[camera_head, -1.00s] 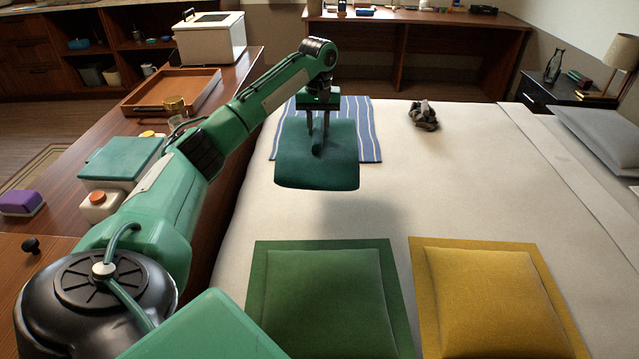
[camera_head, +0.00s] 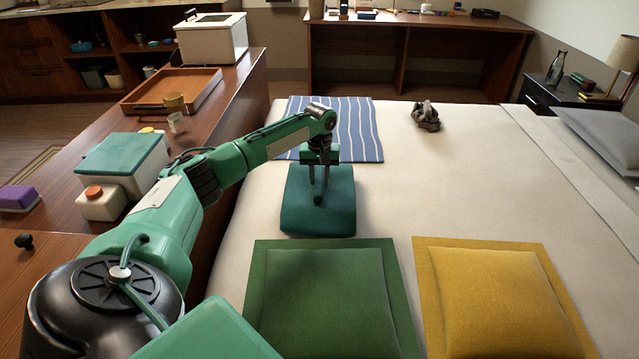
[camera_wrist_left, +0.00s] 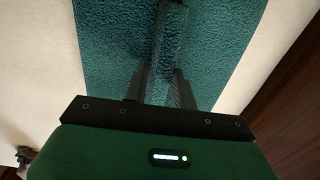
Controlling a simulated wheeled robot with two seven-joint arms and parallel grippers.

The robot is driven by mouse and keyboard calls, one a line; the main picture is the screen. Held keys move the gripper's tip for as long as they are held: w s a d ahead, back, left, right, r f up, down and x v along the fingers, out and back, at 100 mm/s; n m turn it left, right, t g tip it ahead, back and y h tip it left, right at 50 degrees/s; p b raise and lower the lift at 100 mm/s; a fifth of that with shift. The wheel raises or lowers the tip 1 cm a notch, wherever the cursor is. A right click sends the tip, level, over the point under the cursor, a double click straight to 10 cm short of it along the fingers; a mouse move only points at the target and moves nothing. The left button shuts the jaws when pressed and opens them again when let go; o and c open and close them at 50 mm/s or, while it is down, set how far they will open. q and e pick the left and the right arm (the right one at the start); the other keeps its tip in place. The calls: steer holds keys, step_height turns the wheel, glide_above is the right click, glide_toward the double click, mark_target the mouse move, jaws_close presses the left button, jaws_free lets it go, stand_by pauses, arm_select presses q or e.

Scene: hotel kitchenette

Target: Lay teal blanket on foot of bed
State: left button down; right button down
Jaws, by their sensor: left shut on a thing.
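The teal blanket (camera_head: 318,215) is a folded bundle low over the white bed (camera_head: 470,190), between the striped cloth and the green cushion. I cannot tell whether its underside rests on the bed. My left gripper (camera_head: 319,196) comes down from above and is shut on the blanket's top. In the left wrist view the blanket (camera_wrist_left: 110,40) fills the middle, with a pinched ridge between the fingers (camera_wrist_left: 160,85). My right gripper is not in view.
A blue striped cloth (camera_head: 355,130) lies at the bed's far left. A green cushion (camera_head: 325,300) and a yellow cushion (camera_head: 495,300) lie at the near side. A crumpled grey-brown item (camera_head: 426,116) lies farther back. A wooden counter (camera_head: 225,105) with boxes runs along the left.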

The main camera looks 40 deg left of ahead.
arm_select(q)
steer(key=shift+f, duration=0.95)
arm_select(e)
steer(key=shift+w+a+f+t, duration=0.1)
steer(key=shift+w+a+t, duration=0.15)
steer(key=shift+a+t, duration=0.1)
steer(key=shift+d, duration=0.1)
arm_select(q)
steer(key=c, duration=1.1)
jaws_free()
step_height(320, 180, up, 12)
steer(key=shift+r+p, duration=0.1)
steer(key=shift+p, duration=0.95)
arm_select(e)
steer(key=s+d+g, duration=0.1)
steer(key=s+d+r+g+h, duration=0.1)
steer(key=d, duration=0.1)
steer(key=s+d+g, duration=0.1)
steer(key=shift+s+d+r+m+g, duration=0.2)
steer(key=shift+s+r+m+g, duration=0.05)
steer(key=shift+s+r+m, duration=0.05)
